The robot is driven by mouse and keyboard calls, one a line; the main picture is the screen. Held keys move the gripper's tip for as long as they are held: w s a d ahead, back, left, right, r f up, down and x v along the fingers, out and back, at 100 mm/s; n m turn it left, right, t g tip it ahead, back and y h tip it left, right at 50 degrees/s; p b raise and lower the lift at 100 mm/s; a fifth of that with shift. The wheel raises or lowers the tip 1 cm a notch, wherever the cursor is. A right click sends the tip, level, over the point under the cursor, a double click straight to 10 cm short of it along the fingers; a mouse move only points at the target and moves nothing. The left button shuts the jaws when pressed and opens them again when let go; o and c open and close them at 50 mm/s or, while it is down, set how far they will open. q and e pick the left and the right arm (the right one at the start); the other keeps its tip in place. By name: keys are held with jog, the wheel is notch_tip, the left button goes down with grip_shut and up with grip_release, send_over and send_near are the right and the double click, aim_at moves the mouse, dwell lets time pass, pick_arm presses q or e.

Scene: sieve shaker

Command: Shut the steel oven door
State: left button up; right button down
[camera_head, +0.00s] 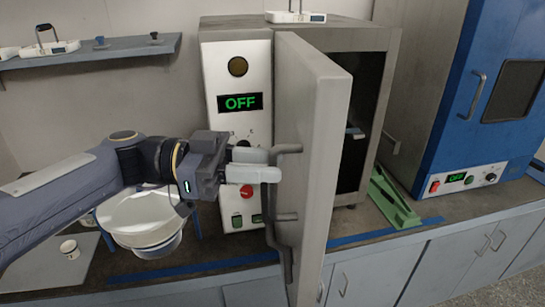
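The steel oven (235,75) stands at the back centre with its display reading OFF. Its thick grey door (312,140) stands wide open, swung out toward me, hinge side hidden. A bent bar handle (285,255) is on the door's left face. My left gripper (268,165) comes in from the left in front of the control panel, its fingers at the upper part of the handle. The front finger hides part of the bar. I cannot tell whether the fingers close on it or only lie beside it. My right gripper is not in view.
A blue oven (460,125) stands at the right. A green tool (395,200) lies between the ovens. A shelf (100,52) runs along the left wall.

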pick_arm(q)
jog(key=shift+d, duration=0.8)
grip_shut()
